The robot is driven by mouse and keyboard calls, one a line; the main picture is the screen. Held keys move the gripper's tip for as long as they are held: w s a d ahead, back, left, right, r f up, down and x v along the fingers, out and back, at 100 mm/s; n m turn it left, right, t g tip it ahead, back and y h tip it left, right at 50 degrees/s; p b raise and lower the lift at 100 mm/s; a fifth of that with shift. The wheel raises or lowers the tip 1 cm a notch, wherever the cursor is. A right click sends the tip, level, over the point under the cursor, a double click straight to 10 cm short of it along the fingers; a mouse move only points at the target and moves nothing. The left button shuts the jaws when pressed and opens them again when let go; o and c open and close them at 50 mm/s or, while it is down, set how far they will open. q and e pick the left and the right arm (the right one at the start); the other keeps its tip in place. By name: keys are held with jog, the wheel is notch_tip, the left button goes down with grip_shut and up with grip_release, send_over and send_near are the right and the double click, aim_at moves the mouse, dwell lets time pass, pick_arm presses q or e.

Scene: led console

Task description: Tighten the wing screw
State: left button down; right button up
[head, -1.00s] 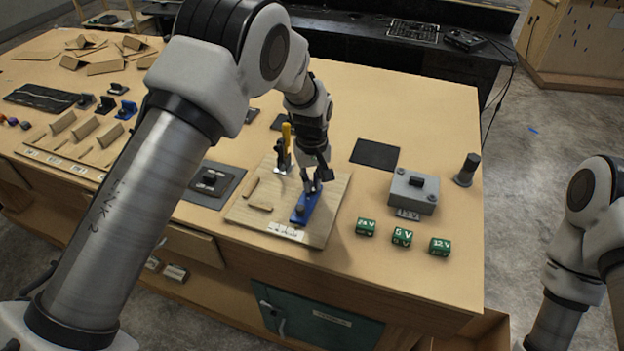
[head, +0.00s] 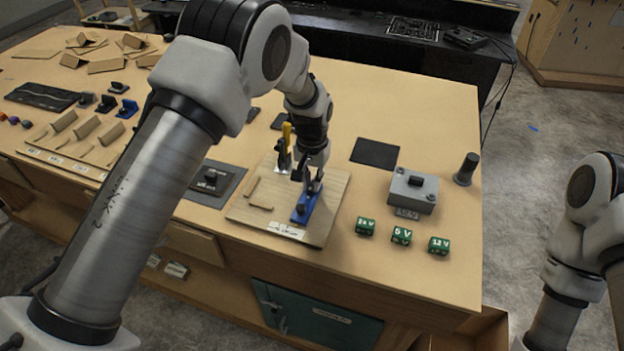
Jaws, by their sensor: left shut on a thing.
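A blue block (head: 303,211) lies on the wooden board (head: 264,221) near the front of the table. A small dark knob shows on the block's near part. My left gripper (head: 308,191) points down over the block's far part, its fingers shut on what seems to be the wing screw. The fingers mostly hide the screw, so its angle and seating cannot be told. My right gripper is out of view; only part of that arm shows at the right edge.
A yellow-handled clamp (head: 285,150) stands on the board just behind left of the gripper. Green voltage blocks (head: 401,236), a grey box (head: 413,192) and a black post (head: 467,169) stand to the right. A dark mat (head: 375,153) lies behind.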

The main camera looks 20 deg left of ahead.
pick_arm(q)
jog(key=shift+w+r, duration=0.1)
jog(key=shift+w, duration=0.05)
jog(key=c, duration=1.2)
grip_release()
notch_tip(320, 180, up, 12)
jog(key=shift+f, duration=0.1)
